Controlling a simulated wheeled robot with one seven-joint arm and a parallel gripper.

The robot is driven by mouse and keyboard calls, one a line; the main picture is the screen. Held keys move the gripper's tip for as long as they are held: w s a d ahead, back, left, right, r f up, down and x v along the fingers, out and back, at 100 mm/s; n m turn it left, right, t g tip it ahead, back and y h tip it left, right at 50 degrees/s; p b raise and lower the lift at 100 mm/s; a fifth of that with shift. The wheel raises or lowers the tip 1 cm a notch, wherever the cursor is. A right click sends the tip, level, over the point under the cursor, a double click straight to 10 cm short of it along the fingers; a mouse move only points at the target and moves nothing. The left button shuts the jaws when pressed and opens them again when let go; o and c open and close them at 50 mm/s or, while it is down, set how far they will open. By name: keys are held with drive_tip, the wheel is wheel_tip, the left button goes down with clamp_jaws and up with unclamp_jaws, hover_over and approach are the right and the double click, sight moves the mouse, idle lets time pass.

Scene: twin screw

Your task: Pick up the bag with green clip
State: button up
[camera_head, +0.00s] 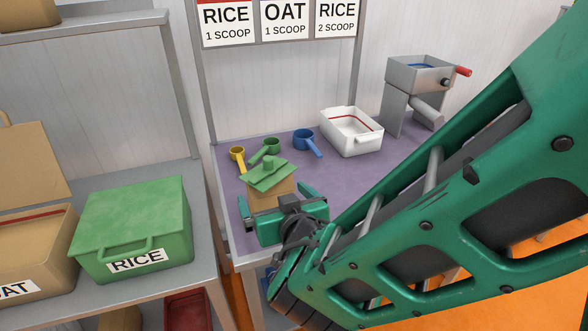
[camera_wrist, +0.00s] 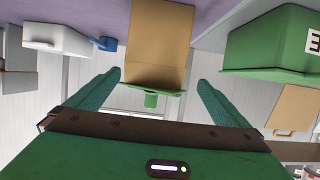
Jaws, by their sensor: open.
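The tan bag (camera_head: 270,196) stands on the purple tabletop near its front left corner. Its green clip (camera_head: 268,174) lies across the top. In the wrist view the bag (camera_wrist: 158,45) appears upside down, with the clip (camera_wrist: 151,91) at its lower end. My gripper (camera_head: 274,198) is open in front of the bag. In the wrist view one finger of my gripper (camera_wrist: 159,80) is on each side of the clip end, with visible gaps and no contact seen. My gripper hides the bag's lower part in the head view.
Yellow (camera_head: 237,154), green (camera_head: 270,147) and blue (camera_head: 303,138) scoops lie behind the bag. A white bin (camera_head: 351,132) and a grey grinder (camera_head: 421,75) with a red handle stand farther right. A green RICE box (camera_head: 130,220) is on the left table. A metal post (camera_head: 205,75) rises at the back left.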

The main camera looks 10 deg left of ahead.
sight(274, 189)
drive_tip(key=x, duration=0.4)
drive_tip(key=shift+w+d, duration=0.3)
drive_tip(key=shift+d, duration=0.1)
drive_tip(key=x, duration=0.4)
drive_tip(key=shift+w+r, duration=0.1)
drive_tip(key=c, duration=1)
drive_tip(key=shift+c, duration=0.2)
drive_tip(key=shift+r, duration=0.2)
